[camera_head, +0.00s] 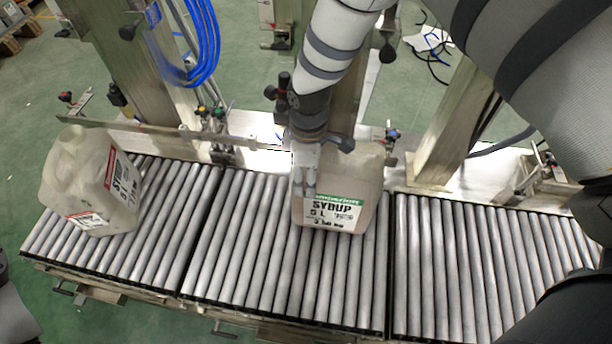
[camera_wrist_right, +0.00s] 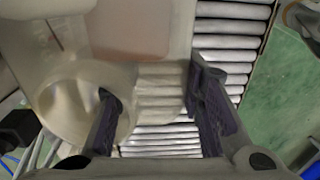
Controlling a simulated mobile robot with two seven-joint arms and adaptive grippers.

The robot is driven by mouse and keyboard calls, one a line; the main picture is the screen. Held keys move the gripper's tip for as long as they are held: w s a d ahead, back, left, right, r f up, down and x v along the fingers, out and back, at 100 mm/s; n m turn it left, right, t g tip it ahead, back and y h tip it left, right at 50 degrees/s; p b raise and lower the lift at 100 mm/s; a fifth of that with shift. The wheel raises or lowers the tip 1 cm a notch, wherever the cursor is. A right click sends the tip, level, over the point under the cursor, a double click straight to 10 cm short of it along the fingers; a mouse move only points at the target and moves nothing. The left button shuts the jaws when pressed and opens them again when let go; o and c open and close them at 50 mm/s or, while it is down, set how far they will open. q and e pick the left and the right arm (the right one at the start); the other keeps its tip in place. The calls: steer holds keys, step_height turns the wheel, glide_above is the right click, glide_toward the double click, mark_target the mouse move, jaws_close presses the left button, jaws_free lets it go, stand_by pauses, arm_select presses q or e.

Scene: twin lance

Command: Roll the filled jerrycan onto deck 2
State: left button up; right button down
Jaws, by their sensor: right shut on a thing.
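A translucent jerrycan (camera_head: 355,190) with a green-topped SYRUP 5 L label stands upright on the middle roller deck (camera_head: 250,270), toward its right side. A faint pinkish tint shows through its wall. My right gripper (camera_head: 308,168) reaches down onto its top and covers part of it. In the right wrist view, the gripper (camera_wrist_right: 160,110) is shut on the jerrycan's pale handle (camera_wrist_right: 160,85), one dark finger inside the handle opening and one outside. A second, whitish jerrycan (camera_head: 75,180) with a red-topped SYRUP label stands on the left roller deck (camera_head: 165,225). My left gripper is out of view.
The right roller deck (camera_head: 470,270) is empty. Narrow gaps separate the decks. Metal posts (camera_head: 450,125) and a rail with valves (camera_head: 215,135) stand behind the rollers. Blue hoses (camera_head: 203,45) hang at upper left. Green floor lies beyond.

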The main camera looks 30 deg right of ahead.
steer(key=shift+w+d+r, duration=0.3)
steer(key=shift+w+d, duration=0.6)
steer(key=shift+d, duration=0.05)
steer(key=c, duration=1.3)
jaws_free()
steer(key=shift+c, duration=0.2)
steer(key=o, duration=0.3)
steer(key=shift+w+d+f, duration=0.1)
steer(key=shift+d+f, duration=0.05)
steer(key=shift+o, duration=0.2)
step_height(320, 180, up, 12)
steer(key=shift+s+a+f, duration=0.2)
steer(key=shift+s, duration=0.15)
